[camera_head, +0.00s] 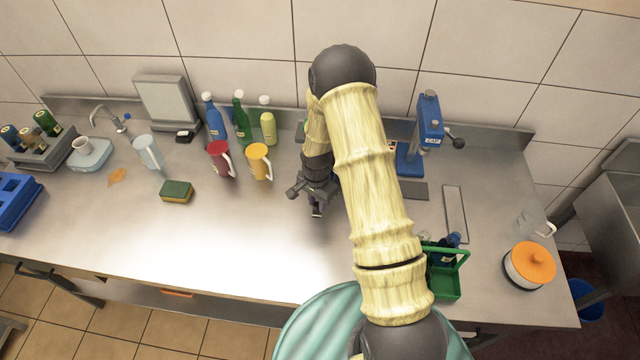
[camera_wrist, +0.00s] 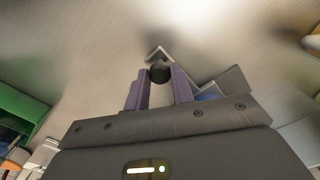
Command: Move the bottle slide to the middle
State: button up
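My gripper (camera_head: 316,208) is low over the middle of the steel counter, in front of the arm's elbow. Grey metal strips (camera_wrist: 222,84) show beside and behind the knob. I take these and the knob to be the bottle slide. In the head view the arm and gripper hide most of the slide, so its position along its travel cannot be told.
Left of my gripper stand a yellow mug (camera_head: 258,162), a red mug (camera_head: 220,160) and bottles (camera_head: 241,120). A blue capping press (camera_head: 424,135) stands right of my arm. A green caddy (camera_head: 446,280) is at the front right. The front middle counter (camera_head: 240,245) is clear.

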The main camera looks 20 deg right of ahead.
jog(key=shift+c, duration=1)
jog(key=shift+s+d, duration=0.4)
jog(key=shift+d, duration=0.55)
jog(key=shift+s+d, duration=0.35)
jog(key=shift+d, duration=0.55)
jog(key=shift+s+d, duration=0.4)
jog(key=shift+d, duration=0.55)
jog(key=shift+s+d, duration=0.4)
jog(key=shift+d, duration=0.55)
jog(key=shift+s+d, duration=0.35)
jog(key=shift+d, duration=0.55)
jog(key=shift+s+d, duration=0.4)
jog(key=shift+d, duration=0.55)
jog(key=shift+s+d, duration=0.4)
jog(key=shift+d, duration=0.5)
jog(key=shift+s+d, duration=0.35)
jog(key=shift+d, duration=0.6)
jog(key=shift+s+d, duration=0.4)
jog(key=shift+d, duration=0.5)
